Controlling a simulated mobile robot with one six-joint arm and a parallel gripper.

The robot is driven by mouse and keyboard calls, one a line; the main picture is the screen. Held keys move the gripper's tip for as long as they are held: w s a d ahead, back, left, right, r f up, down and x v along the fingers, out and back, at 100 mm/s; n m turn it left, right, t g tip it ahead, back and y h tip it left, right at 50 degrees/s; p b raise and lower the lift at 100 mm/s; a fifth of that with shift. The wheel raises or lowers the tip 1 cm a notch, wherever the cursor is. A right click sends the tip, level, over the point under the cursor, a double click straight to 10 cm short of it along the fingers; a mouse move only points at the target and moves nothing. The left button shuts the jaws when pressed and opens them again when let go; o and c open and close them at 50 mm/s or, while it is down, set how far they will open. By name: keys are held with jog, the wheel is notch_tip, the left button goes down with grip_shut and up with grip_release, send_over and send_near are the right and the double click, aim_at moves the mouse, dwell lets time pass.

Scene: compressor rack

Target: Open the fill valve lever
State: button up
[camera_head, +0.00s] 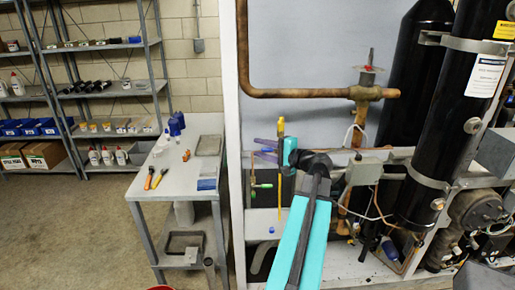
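A small valve with a green lever (262,186) sits on thin copper piping at the left end of the rack. The lever looks roughly level; I cannot tell for sure that it is the fill valve lever. My teal and black arm reaches up from the bottom middle. My gripper (262,150) seems to be the two purple finger-like parts pointing left, with a gap between them. It is above the green lever, apart from it in the picture, and nothing shows between the fingers. A yellow upright part (281,127) stands beside my wrist, partly hidden.
A copper pipe (300,93) runs to a brass valve (368,92) above. Black cylinders (440,130) and a grey box (363,172) stand right of my arm. A grey table (185,170) with tools is at left, and shelves (115,90) stand behind it.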

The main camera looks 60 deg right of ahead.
jog(key=shift+w, duration=0.55)
